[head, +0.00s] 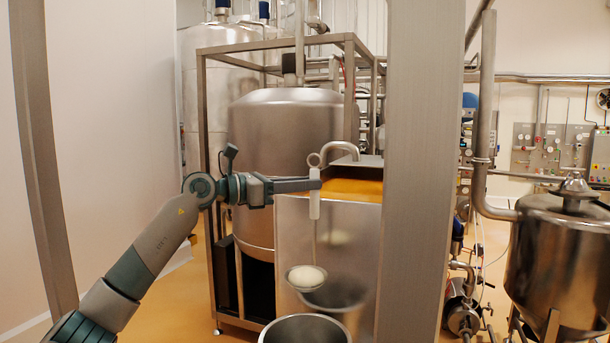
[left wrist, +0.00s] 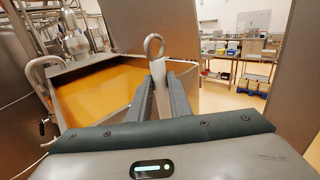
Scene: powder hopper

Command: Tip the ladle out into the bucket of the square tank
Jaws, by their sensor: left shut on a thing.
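My left gripper (head: 314,184) is shut on the upright pale handle of the ladle (head: 314,204). The ladle's ring rises above the fingers and also shows in the left wrist view (left wrist: 154,46). The ladle's bowl hangs below, roughly level, with white powder (head: 306,277) in it. The bucket (head: 305,331) is at the bottom edge of the head view, below the bowl and in front of the square tank (head: 292,225). Its lower part is cut off. I cannot tell whether the bowl is directly over it. The square tank is open and holds orange liquid (head: 352,189). My right gripper is out of view.
A wide steel post (head: 420,170) stands close on the right of the square tank. A curved pipe (head: 340,148) rises at the tank's rim. A round vessel (head: 290,125) in a frame stands behind. The tank's shiny front wall shows blurred reflections. A steel kettle (head: 565,255) stands far right.

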